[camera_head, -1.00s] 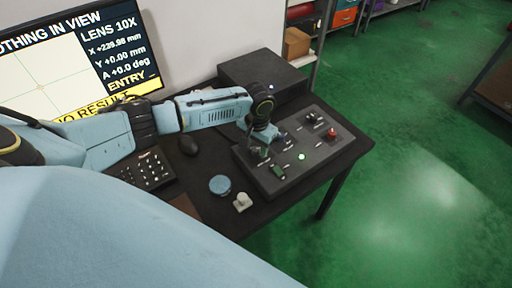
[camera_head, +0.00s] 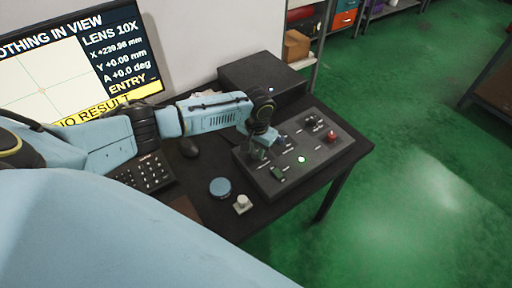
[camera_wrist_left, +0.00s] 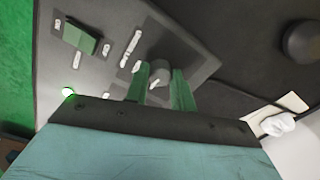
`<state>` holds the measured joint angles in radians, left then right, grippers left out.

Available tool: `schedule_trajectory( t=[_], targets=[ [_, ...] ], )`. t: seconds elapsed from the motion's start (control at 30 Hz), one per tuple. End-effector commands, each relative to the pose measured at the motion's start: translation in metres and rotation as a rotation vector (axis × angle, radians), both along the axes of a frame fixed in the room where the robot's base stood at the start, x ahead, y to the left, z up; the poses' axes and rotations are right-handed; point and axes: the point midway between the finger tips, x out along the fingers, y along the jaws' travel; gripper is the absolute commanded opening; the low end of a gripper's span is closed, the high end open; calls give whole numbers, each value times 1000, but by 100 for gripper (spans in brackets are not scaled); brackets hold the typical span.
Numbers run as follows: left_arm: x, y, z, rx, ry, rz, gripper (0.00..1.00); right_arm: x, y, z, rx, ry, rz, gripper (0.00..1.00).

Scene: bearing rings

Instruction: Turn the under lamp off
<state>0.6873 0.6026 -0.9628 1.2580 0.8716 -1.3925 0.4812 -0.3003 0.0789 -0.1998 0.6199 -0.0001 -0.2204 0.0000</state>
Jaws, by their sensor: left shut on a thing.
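A green light (camera_head: 302,159) glows on the panel. My right gripper is out of view.
A red button (camera_head: 331,135) is on the panel's right side. A black box (camera_head: 262,80) stands behind the panel.

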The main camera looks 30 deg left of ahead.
Motion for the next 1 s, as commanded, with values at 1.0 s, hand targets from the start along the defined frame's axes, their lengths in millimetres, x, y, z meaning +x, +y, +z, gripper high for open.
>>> schedule_trajectory(
  t=[1.0],
  targets=[
    [-1, -1, 2, 1, 7, 875, 2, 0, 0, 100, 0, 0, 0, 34]
  ],
)
